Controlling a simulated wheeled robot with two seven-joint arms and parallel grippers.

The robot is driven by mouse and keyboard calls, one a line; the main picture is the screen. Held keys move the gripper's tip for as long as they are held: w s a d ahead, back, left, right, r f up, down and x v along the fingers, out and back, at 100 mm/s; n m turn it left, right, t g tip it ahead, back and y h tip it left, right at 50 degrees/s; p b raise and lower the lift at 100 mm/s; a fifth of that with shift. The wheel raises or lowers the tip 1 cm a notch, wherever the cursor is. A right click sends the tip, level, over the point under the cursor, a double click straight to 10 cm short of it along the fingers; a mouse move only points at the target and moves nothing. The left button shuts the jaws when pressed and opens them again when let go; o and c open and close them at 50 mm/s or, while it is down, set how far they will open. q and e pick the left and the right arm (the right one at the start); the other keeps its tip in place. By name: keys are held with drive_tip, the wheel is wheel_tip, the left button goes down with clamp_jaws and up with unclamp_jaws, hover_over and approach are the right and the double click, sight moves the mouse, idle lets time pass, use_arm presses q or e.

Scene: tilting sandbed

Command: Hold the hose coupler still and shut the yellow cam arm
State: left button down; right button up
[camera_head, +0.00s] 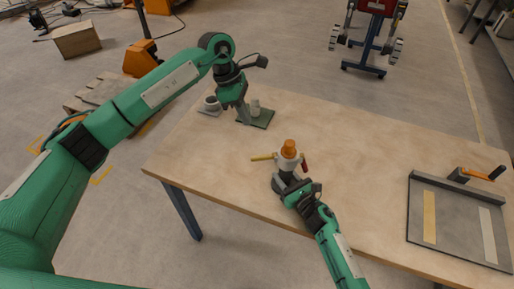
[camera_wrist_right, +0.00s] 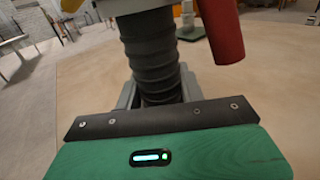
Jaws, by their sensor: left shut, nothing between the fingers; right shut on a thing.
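The hose coupler (camera_head: 288,162) stands upright near the table's front edge, a light grey body with an orange top. Its yellow cam arm (camera_head: 263,157) sticks out to the left, roughly level. Its red cam arm (camera_head: 305,163) hangs down along the right side; it also shows in the right wrist view (camera_wrist_right: 222,30). My right gripper (camera_head: 287,184) is shut on the coupler's black ribbed lower part (camera_wrist_right: 155,60). My left gripper (camera_head: 243,117) is shut and empty, farther back and left, apart from the coupler, in front of a green plate.
The green plate (camera_head: 264,121) carries a pale upright fitting (camera_head: 255,106). A small grey part (camera_head: 211,104) stands at the table's back left edge. A grey tray (camera_head: 457,238) with two strips lies at the right, with an orange-handled tool (camera_head: 480,174) behind it. The table (camera_head: 355,150) between is clear.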

sight(256, 159)
use_arm(q)
drive_tip(key=shift+w+r+n+y, duration=0.2)
drive_tip(key=shift+r+y, duration=0.1)
drive_tip(key=shift+r, duration=0.25)
drive_tip(key=shift+w+r+n+y, duration=0.1)
drive_tip(key=shift+w+r+y, duration=0.15)
drive_tip(key=shift+r, duration=0.25)
drive_tip(key=x, duration=1.4)
drive_tip(key=shift+s+a, duration=0.1)
drive_tip(key=shift+s, duration=0.1)
drive_tip(key=shift+f, duration=0.1)
drive_tip(key=shift+a+f+h, duration=0.15)
drive_tip(key=shift+f+h, duration=0.25)
drive_tip(key=shift+h, duration=0.4)
drive_tip(key=shift+a+f+h, duration=0.15)
drive_tip(key=shift+f+h, duration=0.3)
drive_tip(key=shift+h, duration=0.3)
drive_tip(key=shift+f+h, duration=0.5)
drive_tip(key=shift+h, duration=0.3)
drive_tip(key=f+h, duration=0.1)
drive_tip(key=h, duration=0.2)
drive_tip(key=f+m+h, duration=0.1)
drive_tip(key=h, duration=0.1)
drive_tip(key=shift+d+f+g, duration=0.3)
drive_tip(key=shift+d, duration=0.05)
drive_tip(key=shift+r, duration=0.1)
